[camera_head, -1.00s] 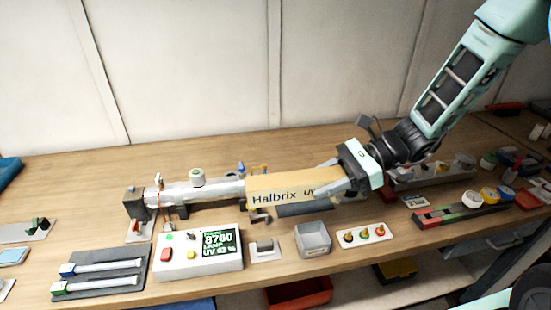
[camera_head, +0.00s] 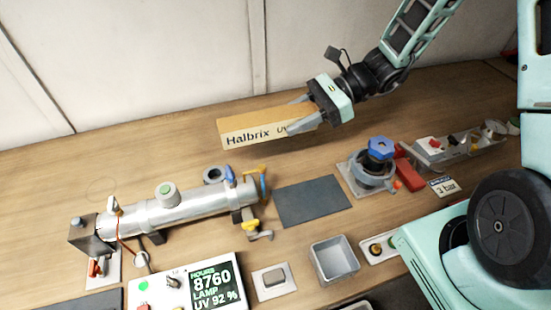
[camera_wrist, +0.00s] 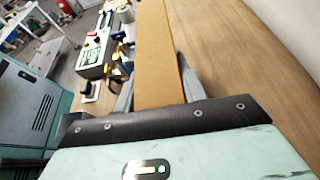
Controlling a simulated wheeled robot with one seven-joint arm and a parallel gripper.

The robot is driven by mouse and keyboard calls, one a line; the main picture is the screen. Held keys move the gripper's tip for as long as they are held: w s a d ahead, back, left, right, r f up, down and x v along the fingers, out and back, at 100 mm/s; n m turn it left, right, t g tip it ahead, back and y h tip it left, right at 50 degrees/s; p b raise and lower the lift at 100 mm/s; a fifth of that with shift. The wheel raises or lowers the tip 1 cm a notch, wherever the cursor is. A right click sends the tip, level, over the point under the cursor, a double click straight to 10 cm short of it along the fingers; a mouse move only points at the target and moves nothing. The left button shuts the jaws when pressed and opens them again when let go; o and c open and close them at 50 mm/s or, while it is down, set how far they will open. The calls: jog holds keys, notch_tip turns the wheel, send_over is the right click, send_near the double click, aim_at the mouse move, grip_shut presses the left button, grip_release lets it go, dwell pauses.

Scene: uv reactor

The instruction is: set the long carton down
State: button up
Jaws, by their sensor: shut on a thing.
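The long carton (camera_head: 268,130) is tan with "Halbrix UV" printed on its side. My gripper (camera_head: 302,120) is shut on its right end, with a finger along the printed side. In the head view the carton appears over the rear part of the bench, behind the steel reactor tube. I cannot tell for sure whether its underside touches the bench. In the wrist view the carton (camera_wrist: 154,55) runs away from my gripper (camera_wrist: 153,92) between the two fingers, and its far end is cut off by the frame.
The steel reactor tube (camera_head: 180,208) lies front left, with a dark grey mat (camera_head: 312,201) to its right. A blue-handled valve (camera_head: 378,160) stands further right. A grey bin (camera_head: 335,262) and a control box (camera_head: 205,285) are near the front. Bare wood (camera_head: 120,165) lies left of the carton.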

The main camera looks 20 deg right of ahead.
aim_at(290, 166)
jog(key=shift+w+f, duration=0.2)
jog(key=shift+f, duration=3.15)
jog(key=shift+w+f, duration=0.2)
jog(key=shift+f, duration=3.15)
jog(key=shift+f+b, duration=0.2)
jog(key=shift+b, duration=0.1)
jog(key=o, duration=1)
jog(key=shift+c, duration=0.2)
